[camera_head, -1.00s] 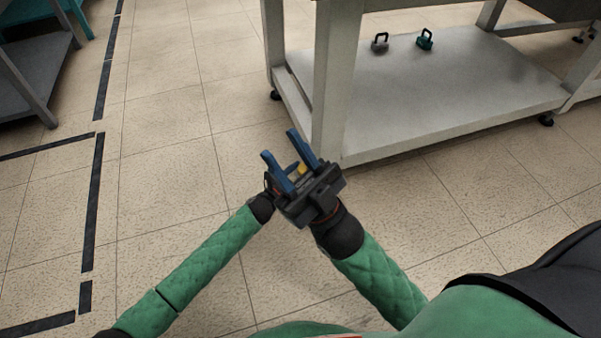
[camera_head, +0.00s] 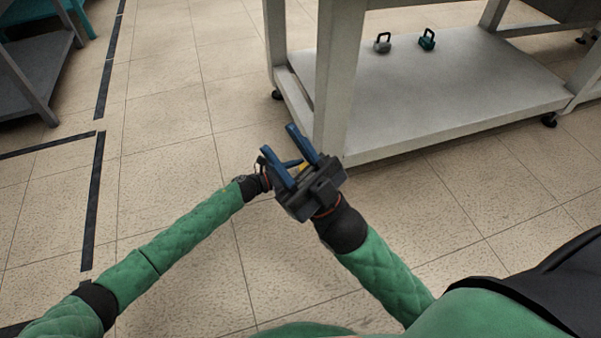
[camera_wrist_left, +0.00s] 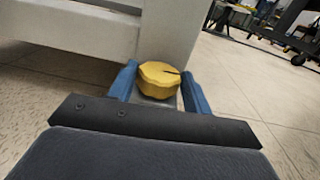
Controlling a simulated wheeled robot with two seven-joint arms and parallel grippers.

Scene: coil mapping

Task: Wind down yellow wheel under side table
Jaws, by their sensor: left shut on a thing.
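The yellow wheel (camera_wrist_left: 158,82), a ribbed knob with a dark mark on its top, sits against the pale leg of the side table (camera_head: 338,80). In the left wrist view, the blue fingers of my left gripper (camera_wrist_left: 158,74) are on either side of the wheel, closed on it. In the head view only a small yellow piece of the wheel (camera_head: 304,167) shows, and my left gripper (camera_head: 291,163) is mostly hidden behind my right one. My right gripper (camera_head: 279,140) has its blue fingers apart, with nothing seen held between them, in front of the table leg.
The table's lower shelf (camera_head: 450,95) holds a grey padlock-like object (camera_head: 382,44) and a green one (camera_head: 427,40). Dark casters (camera_head: 549,120) stand under the table. A grey bench (camera_head: 35,80) is at far left. Tiled floor with dark tape (camera_head: 97,180) is clear at left.

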